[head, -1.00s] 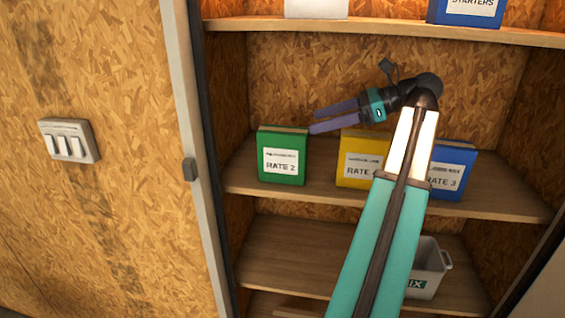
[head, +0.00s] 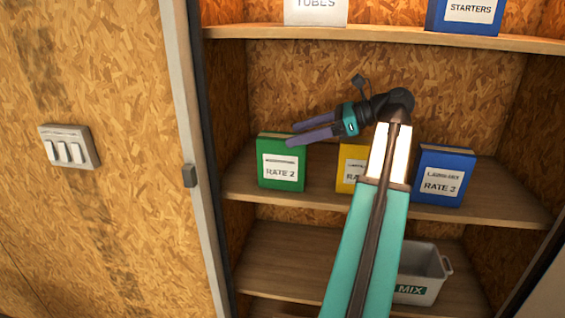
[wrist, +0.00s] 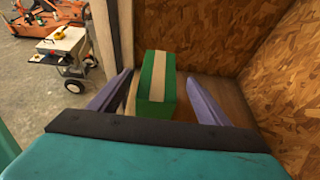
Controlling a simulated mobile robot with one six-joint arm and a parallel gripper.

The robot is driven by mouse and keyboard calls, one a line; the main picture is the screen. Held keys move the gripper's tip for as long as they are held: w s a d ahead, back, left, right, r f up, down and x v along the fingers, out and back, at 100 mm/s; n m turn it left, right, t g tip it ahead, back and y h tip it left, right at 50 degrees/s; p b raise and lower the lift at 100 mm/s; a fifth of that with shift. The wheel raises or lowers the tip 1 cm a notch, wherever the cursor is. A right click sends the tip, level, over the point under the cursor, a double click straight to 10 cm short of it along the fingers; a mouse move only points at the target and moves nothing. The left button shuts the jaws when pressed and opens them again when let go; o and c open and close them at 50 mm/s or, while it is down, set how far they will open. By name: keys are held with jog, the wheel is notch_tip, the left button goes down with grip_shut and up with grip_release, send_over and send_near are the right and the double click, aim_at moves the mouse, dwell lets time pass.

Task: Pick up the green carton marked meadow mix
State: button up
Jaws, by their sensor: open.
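The green carton (head: 281,170) stands upright at the left end of the middle shelf. Its white label shows RATE 2; the smaller line above is too small to read. My gripper (head: 289,135) is open, its two fingers pointing left at the carton's top right in the head view. In the wrist view the green carton (wrist: 156,95) shows a pale stripe along its top and lies between and beyond the open fingers of my gripper (wrist: 159,76). No contact with the fingers is visible.
A yellow carton (head: 348,178), partly hidden by my arm, and a blue carton (head: 445,172) stand to the right on the same shelf (head: 495,195). A grey bin (head: 425,262) is on the shelf below. The cabinet's side frame (head: 192,130) is left of the green carton.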

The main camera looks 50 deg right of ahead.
aim_at(286, 137)
jog(key=p+x, duration=0.1)
jog(key=x, duration=0.3)
jog(key=shift+s+a, duration=0.1)
jog(key=shift+a, duration=0.1)
jog(key=shift+w+a+f+p, duration=0.2)
jog(key=shift+w+a+p, duration=0.1)
jog(key=shift+w, duration=0.15)
jog(key=shift+d, duration=0.1)
jog(key=shift+c, duration=0.2)
grip_shut()
